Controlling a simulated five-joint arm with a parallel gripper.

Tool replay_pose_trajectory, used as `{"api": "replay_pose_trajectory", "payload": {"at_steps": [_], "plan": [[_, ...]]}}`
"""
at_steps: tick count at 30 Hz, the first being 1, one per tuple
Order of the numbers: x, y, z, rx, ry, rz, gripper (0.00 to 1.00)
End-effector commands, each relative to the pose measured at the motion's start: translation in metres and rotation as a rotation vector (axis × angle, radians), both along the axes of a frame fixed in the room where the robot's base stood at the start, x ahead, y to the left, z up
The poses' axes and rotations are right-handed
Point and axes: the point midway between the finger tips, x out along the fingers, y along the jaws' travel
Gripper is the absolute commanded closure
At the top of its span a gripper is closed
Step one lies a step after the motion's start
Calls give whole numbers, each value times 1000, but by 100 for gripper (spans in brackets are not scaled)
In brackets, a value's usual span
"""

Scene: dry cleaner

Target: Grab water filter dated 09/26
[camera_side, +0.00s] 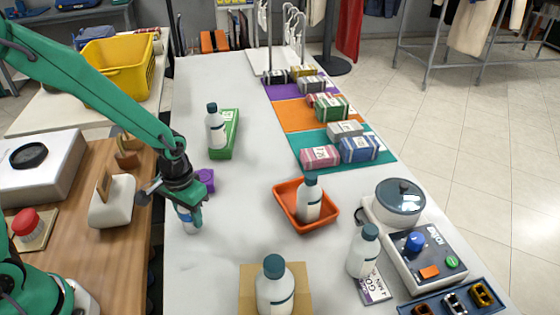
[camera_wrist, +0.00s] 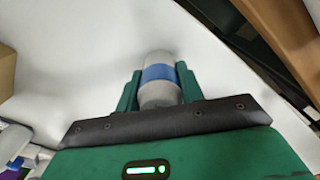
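My gripper (camera_side: 190,215) is low over the white counter at its left side. A white cylinder with a blue band (camera_wrist: 158,76) is between its two fingers, and they appear to press on both sides of it. The cylinder also shows partly below my gripper in the side view (camera_side: 184,220); the rest is hidden by the fingers. It looks like a water filter, but I see no date on it. I cannot tell whether it touches the counter.
A purple object (camera_side: 206,181) lies just behind my gripper. A bottle (camera_side: 215,128) stands at a green tray (camera_side: 230,148). An orange tray (camera_side: 330,224) holds another bottle (camera_side: 308,200). A bottle (camera_side: 275,292) stands on a tan board (camera_side: 247,286). Clear counter lies between them.

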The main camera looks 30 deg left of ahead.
Motion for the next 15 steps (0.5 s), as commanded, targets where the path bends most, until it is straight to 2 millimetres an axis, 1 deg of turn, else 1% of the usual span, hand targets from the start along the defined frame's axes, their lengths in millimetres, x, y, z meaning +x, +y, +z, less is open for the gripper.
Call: {"api": "replay_pose_trajectory", "payload": {"at_steps": [10, 15], "plan": [[0, 0, 1, 0, -1, 0, 87], [1, 0, 7, -1, -3, 0, 87]]}}
